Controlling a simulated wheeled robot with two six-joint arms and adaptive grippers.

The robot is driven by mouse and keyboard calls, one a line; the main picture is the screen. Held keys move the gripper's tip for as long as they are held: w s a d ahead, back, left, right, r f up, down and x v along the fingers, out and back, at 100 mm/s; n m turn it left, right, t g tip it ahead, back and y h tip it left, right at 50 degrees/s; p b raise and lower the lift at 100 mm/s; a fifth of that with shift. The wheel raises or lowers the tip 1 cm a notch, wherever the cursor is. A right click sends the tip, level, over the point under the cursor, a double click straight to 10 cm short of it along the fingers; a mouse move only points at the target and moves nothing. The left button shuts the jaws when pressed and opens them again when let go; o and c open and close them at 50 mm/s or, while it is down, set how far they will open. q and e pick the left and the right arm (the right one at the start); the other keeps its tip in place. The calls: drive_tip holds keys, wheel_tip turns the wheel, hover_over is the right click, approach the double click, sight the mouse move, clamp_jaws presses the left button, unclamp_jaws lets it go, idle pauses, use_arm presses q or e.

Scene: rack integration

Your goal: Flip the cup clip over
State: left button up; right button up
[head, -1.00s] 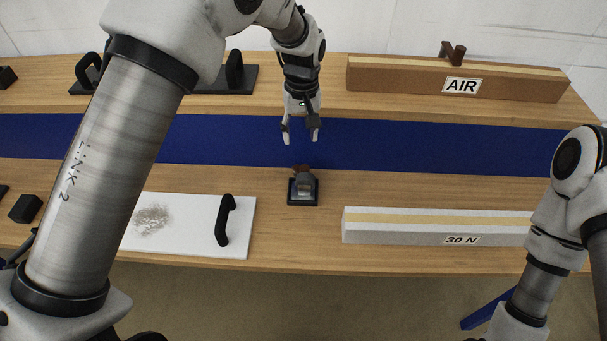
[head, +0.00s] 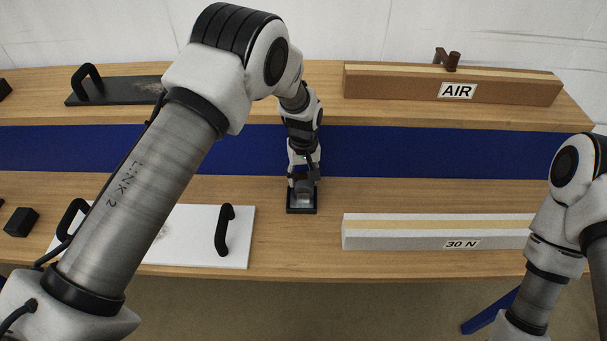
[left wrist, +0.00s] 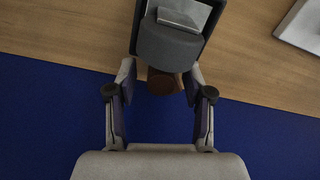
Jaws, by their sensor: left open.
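The cup clip is a small dark grey piece (head: 304,190) on a black square base on the near wooden shelf, in the middle of the head view. In the left wrist view its rounded grey body (left wrist: 172,47) fills the top centre, with a brown round knob (left wrist: 162,82) sticking out towards me. My left gripper (left wrist: 160,74) is open, its fingers on either side of the knob, with gaps visible. In the head view the left gripper (head: 303,176) is just behind and above the clip and hides part of it. My right gripper is out of view.
A white plate with black handles (head: 195,250) lies left of the clip. A light bar marked 30 N (head: 400,238) lies to the right. A brown AIR bar (head: 400,88) lies on the far shelf. A blue strip (head: 430,155) runs between the shelves.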

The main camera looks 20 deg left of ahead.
sight(300, 177)
use_arm(q)
clamp_jaws()
drive_tip(key=shift+s+a+r+m+p, duration=0.1)
drive_tip(key=shift+s+m+p, duration=0.1)
drive_tip(key=shift+m, duration=0.15)
drive_tip(key=shift+s+a+r+m+p, duration=0.1)
drive_tip(key=shift+m+p, duration=0.1)
drive_tip(key=shift+m, duration=0.15)
drive_tip(key=shift+s+a+f+m, duration=0.1)
drive_tip(key=shift+a+f+m, duration=0.1)
drive_tip(key=shift+m, duration=0.7)
unclamp_jaws()
drive_tip(key=shift+r, duration=0.15)
wheel_tip(300, 177, up, 12)
